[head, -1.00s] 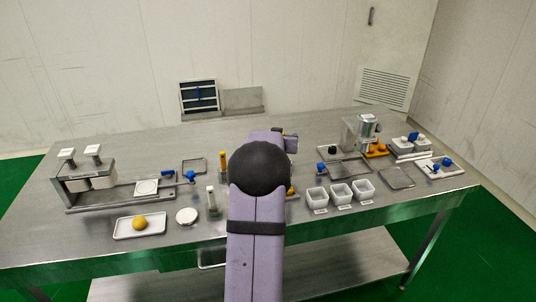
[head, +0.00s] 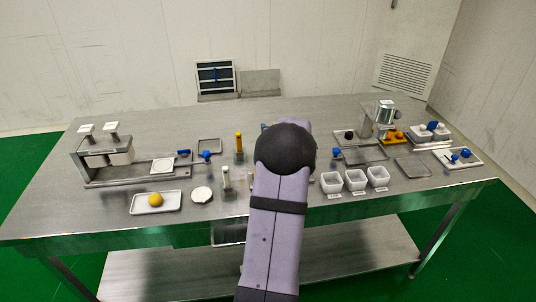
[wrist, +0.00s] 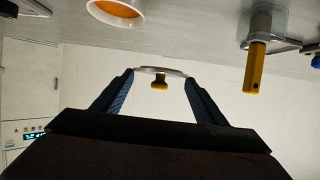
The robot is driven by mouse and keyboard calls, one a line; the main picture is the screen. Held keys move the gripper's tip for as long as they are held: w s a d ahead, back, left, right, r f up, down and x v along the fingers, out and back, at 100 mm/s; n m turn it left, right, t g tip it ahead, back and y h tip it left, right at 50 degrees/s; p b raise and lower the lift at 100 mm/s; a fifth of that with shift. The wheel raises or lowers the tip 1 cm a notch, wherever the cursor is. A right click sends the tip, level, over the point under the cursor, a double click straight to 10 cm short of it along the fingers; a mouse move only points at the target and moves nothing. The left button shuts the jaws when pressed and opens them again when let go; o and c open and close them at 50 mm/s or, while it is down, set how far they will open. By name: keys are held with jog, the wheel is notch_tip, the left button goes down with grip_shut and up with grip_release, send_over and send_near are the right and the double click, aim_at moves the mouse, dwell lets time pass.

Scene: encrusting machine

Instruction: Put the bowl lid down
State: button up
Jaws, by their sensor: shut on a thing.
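In the wrist view my gripper (wrist: 159,80) is shut on the bowl lid (wrist: 148,70). The lid is a thin pale disc seen nearly edge-on between the fingertips, with a small yellow-brown knob (wrist: 159,84) on the side toward the camera. A white bowl (wrist: 97,12) with orange inside is at the upper left of the wrist view, apart from the lid. In the head view my own arm hides the gripper and the lid.
A yellow-handled tool (wrist: 255,65) is at the upper right of the wrist view. In the head view, three white tubs (head: 354,181) stand right of my arm. A tray (head: 140,207) with a yellow ball and a white round piece (head: 202,194) lie left.

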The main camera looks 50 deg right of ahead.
jog(key=shift+w+a+n+t, duration=0.3)
jog(key=shift+w+a, duration=0.8)
jog(key=shift+w, duration=0.05)
jog(key=shift+c, duration=0.2)
jog(key=shift+o, duration=0.2)
jog(key=shift+f, duration=0.1)
jog(key=shift+f, duration=4.9)
jog(key=shift+f, duration=0.1)
jog(key=shift+f+b, duration=0.1)
jog(key=shift+b, duration=0.25)
jog(key=o, duration=0.7)
jog(key=shift+o, duration=0.2)
